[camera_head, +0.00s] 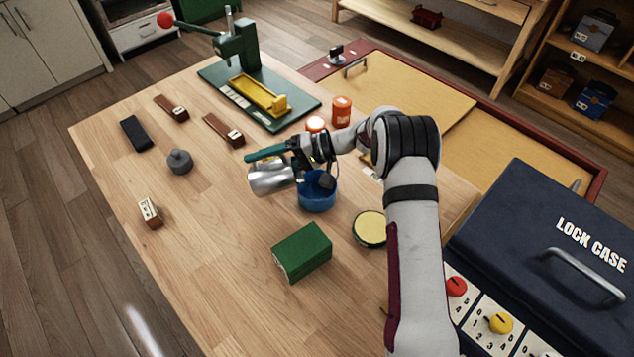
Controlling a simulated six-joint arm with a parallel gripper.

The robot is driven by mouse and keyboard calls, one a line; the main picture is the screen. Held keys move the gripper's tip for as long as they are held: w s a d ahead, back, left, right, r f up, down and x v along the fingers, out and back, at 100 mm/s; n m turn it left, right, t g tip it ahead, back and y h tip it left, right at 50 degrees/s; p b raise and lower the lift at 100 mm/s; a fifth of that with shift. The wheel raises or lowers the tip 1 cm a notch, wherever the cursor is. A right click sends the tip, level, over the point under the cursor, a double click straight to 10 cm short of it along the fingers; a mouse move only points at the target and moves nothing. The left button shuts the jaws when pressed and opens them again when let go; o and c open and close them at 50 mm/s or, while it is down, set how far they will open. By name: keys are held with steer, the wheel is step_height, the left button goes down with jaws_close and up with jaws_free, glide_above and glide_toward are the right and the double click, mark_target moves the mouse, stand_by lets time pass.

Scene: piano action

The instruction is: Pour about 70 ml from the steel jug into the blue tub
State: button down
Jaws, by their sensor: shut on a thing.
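The steel jug (270,177) is a shiny metal vessel near the middle of the table, held tilted beside the blue tub. My gripper (308,158) is shut on the steel jug, though its fingers are partly hidden by the wrist and the dark parts around it. The blue tub (318,196) stands on the table just right of the jug, partly covered by my gripper. The tub's contents and any stream of liquid cannot be made out.
A green box (302,252) and a round yellow-topped tin (369,228) stand in front of the tub. Orange containers (341,111) are behind it. A green press (240,60) stands at the back. A grey weight (180,161) is to the left. A dark lock case (550,240) is at right.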

mark_target(253, 173)
steer(key=shift+w+d+r+y, duration=0.1)
steer(key=shift+d+r+y, duration=0.35)
steer(key=shift+d, duration=0.3)
steer(key=shift+w+d+r+y, duration=0.1)
steer(key=shift+d+r+y, duration=0.2)
steer(key=shift+d+y, duration=0.35)
stand_by(0.9)
steer(key=a+h, duration=0.1)
steer(key=a+f+h, duration=0.2)
steer(key=shift+s+a+f, duration=0.1)
steer(key=shift+s+a, duration=0.15)
steer(key=shift+a, duration=0.1)
steer(key=shift+f, duration=0.15)
steer(key=shift+a+h, duration=0.4)
steer(key=shift+h, duration=0.4)
steer(key=shift+s+a+f+h, duration=0.1)
steer(key=shift+a+f+h, duration=0.1)
steer(key=shift+f+h, duration=0.45)
steer(key=shift+a+f+h, duration=0.2)
steer(key=shift+f+h, duration=0.3)
steer(key=shift+h, duration=0.15)
